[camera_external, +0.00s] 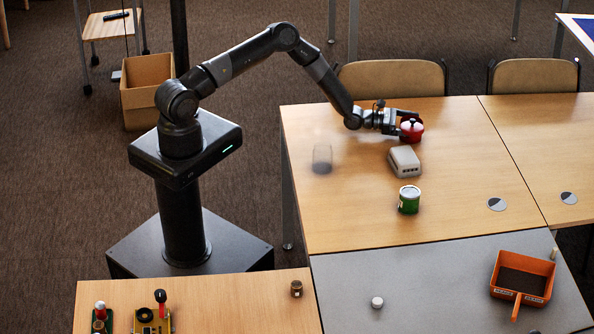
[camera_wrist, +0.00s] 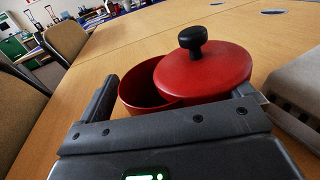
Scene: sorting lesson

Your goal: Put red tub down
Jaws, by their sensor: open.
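The red tub (camera_external: 411,135) stands on the wooden table, towards its far side, at the end of my arm. In the wrist view the tub (camera_wrist: 140,92) is between my fingers, with its dark inside partly showing. A red lid (camera_wrist: 205,80) with a black knob sits askew over its right part. My gripper (camera_wrist: 178,85) is open, with one finger on each side of the tub and lid. The right finger is close to the lid; I cannot tell whether it touches. The tub's underside is hidden.
A pale grey box (camera_external: 404,159) lies just in front of the tub. A green tin (camera_external: 409,199) and a clear glass (camera_external: 322,159) stand nearer. An orange tray (camera_external: 496,281) is on the grey table. Chairs line the far edge.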

